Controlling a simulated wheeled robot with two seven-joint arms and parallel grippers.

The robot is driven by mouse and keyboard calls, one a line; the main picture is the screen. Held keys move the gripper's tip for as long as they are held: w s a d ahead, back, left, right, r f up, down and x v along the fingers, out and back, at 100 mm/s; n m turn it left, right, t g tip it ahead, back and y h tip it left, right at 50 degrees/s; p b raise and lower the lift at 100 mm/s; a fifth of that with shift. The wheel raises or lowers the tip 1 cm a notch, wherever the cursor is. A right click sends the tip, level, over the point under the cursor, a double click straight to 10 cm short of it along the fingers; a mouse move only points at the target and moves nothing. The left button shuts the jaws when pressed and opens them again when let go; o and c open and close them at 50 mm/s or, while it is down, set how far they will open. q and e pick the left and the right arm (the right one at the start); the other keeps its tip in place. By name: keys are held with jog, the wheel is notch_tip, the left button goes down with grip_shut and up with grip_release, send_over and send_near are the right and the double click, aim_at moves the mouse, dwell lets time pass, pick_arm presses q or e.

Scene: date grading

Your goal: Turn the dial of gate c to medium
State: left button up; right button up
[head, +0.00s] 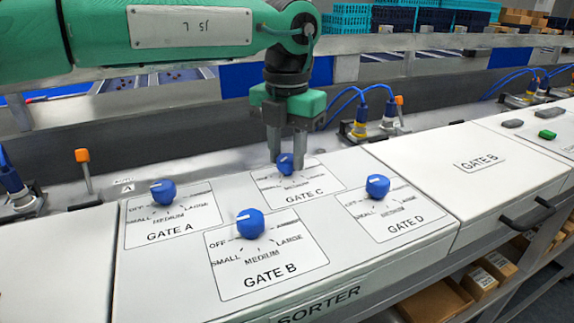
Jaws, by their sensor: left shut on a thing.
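The blue dial of gate c (285,167) stands on the white sorter panel (150,275), at the back of the group of dials. Its label plate (308,191) reads GATE C, and the gripper hides part of the scale's words. My left gripper (286,157) comes down from above and is shut on this dial, with one finger on each side. A small white mark shows on the dial's top, but I cannot tell which setting it points to. My right gripper is not in view.
Similar blue dials stand close by: gate A (163,192) to the left, gate B (250,223) in front and gate D (377,186) to the right. Orange-topped levers (82,156) and blue cables (346,101) stand behind the panel. A handled lid (465,165) lies to the right.

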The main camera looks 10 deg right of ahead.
pick_arm(q)
jog(key=n+b, duration=0.3)
jog(key=n, duration=0.1)
jog(key=shift+f+n, duration=0.1)
jog(key=shift+n, duration=0.2)
jog(key=shift+n+b, duration=0.45)
jog(key=shift+n, duration=0.05)
jog(key=n+b, duration=0.1)
jog(key=n, duration=0.2)
jog(key=shift+b, duration=0.35)
jog(key=shift+n+b, duration=0.45)
jog(key=shift+n, duration=0.55)
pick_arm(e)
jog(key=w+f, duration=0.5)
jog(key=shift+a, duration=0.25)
pick_arm(q)
jog(key=shift+r, duration=0.2)
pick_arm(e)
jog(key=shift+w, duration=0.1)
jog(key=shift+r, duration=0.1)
pick_arm(q)
jog(key=o, duration=1)
